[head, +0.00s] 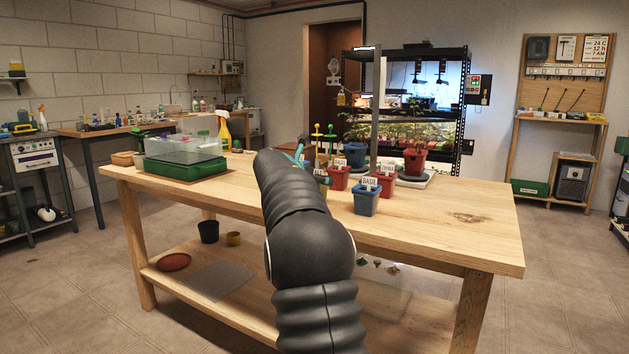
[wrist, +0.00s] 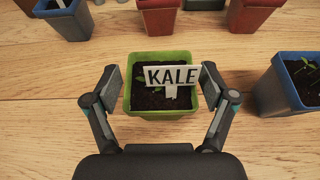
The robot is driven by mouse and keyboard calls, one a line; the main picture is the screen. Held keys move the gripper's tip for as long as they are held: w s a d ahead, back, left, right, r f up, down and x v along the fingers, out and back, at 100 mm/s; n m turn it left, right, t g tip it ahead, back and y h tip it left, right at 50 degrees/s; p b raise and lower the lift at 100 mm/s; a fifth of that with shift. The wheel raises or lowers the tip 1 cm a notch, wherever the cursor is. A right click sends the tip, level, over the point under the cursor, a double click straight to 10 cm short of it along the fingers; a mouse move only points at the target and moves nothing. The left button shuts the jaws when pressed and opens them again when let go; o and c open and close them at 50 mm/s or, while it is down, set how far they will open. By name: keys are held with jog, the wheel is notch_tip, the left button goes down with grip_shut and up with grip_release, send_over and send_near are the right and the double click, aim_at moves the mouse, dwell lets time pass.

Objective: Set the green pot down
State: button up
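The green pot (wrist: 161,115) stands upright on the wooden table, as far as the wrist view shows. It holds dark soil, small seedlings and a white KALE label (wrist: 171,76). My gripper (wrist: 161,86) is around it, one finger on each side, with a narrow gap between each finger and the pot's rim. The fingers look open and not pressed on the pot. In the head view my arm hides most of the gripper and pot.
A blue pot (wrist: 293,86) stands close on the right. Red pots (wrist: 160,14) and another blue pot (wrist: 68,18) stand behind. On the wooden table (head: 452,228), a green tray with a clear lid (head: 186,168) lies at the left; the front right is bare.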

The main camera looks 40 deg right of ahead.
dwell(0.3)
jog(key=shift+r, duration=0.25)
jog(key=v, duration=1.2)
jog(key=s+a+f+m+y, duration=0.3)
jog(key=s+a+m, duration=0.2)
jog(key=s+a, duration=0.35)
jog(key=s+a+f+m+y, duration=0.4)
jog(key=s+a+f+m, duration=0.4)
jog(key=s+a+f, duration=0.2)
jog(key=s+a+f+m+y, duration=0.5)
jog(key=s+a+f+m, duration=0.4)
jog(key=s+a, duration=0.5)
jog(key=s+f, duration=0.1)
jog(key=s, duration=0.3)
jog(key=shift+a+t, duration=0.25)
jog(key=shift+t, duration=0.05)
